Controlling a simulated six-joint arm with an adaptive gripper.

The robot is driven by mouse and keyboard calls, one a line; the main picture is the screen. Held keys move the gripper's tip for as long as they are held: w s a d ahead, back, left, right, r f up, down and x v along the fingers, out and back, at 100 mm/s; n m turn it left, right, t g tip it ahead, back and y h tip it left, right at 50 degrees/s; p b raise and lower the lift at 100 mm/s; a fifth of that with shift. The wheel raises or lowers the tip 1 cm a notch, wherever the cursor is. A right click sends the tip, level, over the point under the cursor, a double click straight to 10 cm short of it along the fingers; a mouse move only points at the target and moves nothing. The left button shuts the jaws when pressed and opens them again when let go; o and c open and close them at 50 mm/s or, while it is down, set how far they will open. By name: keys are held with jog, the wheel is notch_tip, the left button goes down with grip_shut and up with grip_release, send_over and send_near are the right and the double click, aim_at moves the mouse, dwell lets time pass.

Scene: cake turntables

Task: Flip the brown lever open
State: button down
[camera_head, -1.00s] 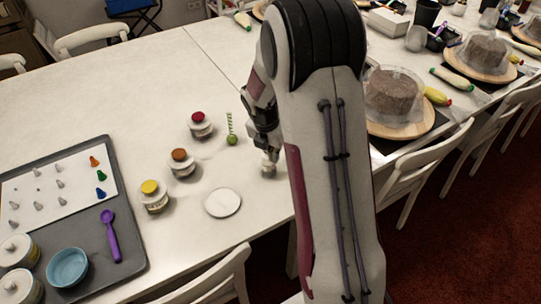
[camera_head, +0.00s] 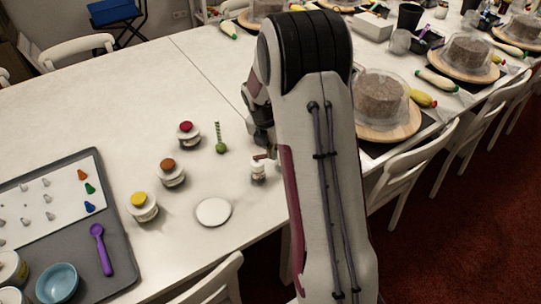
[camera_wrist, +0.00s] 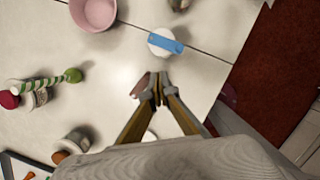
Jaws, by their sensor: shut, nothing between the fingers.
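The brown lever (camera_head: 261,157) shows as a small brown piece at the top of a little white container (camera_head: 258,172), just below my gripper. In the wrist view, a brownish piece (camera_wrist: 140,86) that looks like the lever lies immediately left of my gripper's fingertips (camera_wrist: 158,77). The fingers are shut together with nothing between them. Whether they touch the lever, I cannot tell. My gripper (camera_head: 263,143) is partly hidden by my arm in the head view. The lever's exact angle is too small to tell.
In the wrist view, a white round container with a blue bar (camera_wrist: 165,42) and a pink bowl (camera_wrist: 93,12) stand beyond the fingertips.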

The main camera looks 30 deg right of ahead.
jog(key=shift+w+d+n, duration=0.3)
jog(key=shift+w+n, duration=0.1)
jog(key=shift+w+a, duration=0.1)
jog(key=shift+a, duration=0.1)
jog(key=shift+w+a, duration=0.25)
jog(key=shift+a, duration=0.25)
dwell(0.4)
